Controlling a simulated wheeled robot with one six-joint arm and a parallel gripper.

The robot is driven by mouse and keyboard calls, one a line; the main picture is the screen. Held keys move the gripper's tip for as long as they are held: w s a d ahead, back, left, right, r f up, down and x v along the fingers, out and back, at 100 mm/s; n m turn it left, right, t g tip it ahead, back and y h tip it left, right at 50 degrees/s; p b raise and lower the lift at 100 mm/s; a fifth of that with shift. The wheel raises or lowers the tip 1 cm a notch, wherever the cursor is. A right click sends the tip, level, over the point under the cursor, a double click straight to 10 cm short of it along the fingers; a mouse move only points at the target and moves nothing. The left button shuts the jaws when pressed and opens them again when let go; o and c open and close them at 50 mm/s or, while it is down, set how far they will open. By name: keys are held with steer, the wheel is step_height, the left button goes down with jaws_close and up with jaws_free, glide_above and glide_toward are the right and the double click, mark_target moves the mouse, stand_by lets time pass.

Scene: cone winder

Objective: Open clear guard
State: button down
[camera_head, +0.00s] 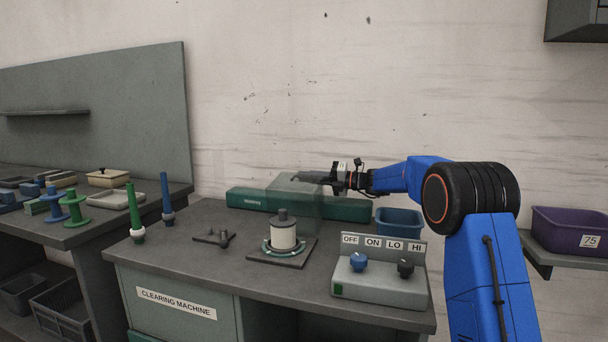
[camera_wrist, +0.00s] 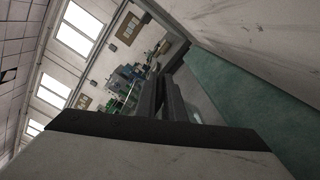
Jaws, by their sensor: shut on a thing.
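The clear guard (camera_head: 296,194) is a see-through grey panel or box on the clearing machine, in front of the long green housing (camera_head: 345,208). It stands behind the white cone (camera_head: 284,236), whose front is uncovered. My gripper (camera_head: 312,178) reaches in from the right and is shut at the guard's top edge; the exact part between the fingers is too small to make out. In the wrist view my gripper's dark fingers (camera_wrist: 170,100) are close together, with the green housing (camera_wrist: 245,110) to the right.
A control box (camera_head: 380,286) with a blue and a black knob stands at the front right. A blue bin (camera_head: 399,222) is below my arm. Green and blue spindles (camera_head: 135,212) stand at the left. A wall is close behind the bench.

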steer(key=shift+w+d+f, duration=0.3)
steer(key=shift+w+f, duration=0.55)
steer(key=shift+f, duration=0.1)
steer(key=c, duration=1.8)
jaws_free()
steer(key=shift+c, duration=0.2)
steer(key=v, duration=1.7)
steer(key=shift+d, duration=0.15)
steer(key=shift+s+d, duration=0.1)
